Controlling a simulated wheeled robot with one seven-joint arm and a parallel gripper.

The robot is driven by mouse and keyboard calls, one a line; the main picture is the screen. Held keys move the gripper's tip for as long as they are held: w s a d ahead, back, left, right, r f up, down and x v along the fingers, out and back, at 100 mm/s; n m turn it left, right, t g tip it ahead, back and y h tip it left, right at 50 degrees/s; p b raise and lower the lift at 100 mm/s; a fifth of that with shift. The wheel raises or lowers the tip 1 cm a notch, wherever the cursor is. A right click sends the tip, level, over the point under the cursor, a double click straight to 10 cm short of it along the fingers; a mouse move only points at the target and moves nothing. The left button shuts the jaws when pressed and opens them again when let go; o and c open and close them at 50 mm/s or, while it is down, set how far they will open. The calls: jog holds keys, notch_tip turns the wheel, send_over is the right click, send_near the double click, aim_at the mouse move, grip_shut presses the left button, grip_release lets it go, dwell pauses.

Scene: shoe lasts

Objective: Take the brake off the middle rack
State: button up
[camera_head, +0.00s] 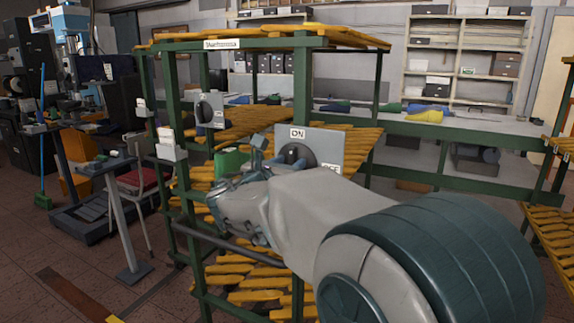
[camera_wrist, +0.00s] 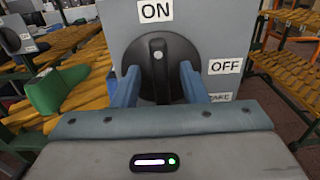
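A grey switch panel (camera_head: 324,146) is mounted on the green-framed rack (camera_head: 303,85) in front of me. In the wrist view the panel (camera_wrist: 222,32) carries ON at the top, OFF at the right and a partly hidden brake label (camera_wrist: 220,97) below. Its round black knob (camera_wrist: 132,58) has a raised handle (camera_wrist: 159,68) pointing up at ON. My gripper (camera_wrist: 161,74) is open, with one blue finger on each side of the handle and a visible gap to both. In the head view my gripper (camera_head: 270,156) is at the panel's left side, partly hiding the knob.
A green block-like object (camera_head: 231,161) lies left of my gripper. A second switch panel (camera_head: 210,109) is further left. Another rack (camera_head: 552,222) stands at the right edge. Floor (camera_head: 40,262) is open at the left.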

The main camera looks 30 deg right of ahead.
jog(key=shift+d, duration=0.1)
grip_shut()
jog(key=shift+f+m+b, duration=0.15)
jog(key=shift+m+b, duration=0.15)
jog(key=shift+b, duration=0.2)
jog(key=m+b, duration=0.5)
jog(key=b, duration=0.2)
jog(key=f+m+b, duration=0.1)
jog(key=m+b, duration=0.5)
jog(key=b, duration=0.1)
jog(key=s+d+m+b, duration=0.1)
jog(key=m+b, duration=0.5)
jog(key=b, duration=0.1)
jog(key=shift+f, duration=0.25)
jog(key=shift+m+b, duration=0.3)
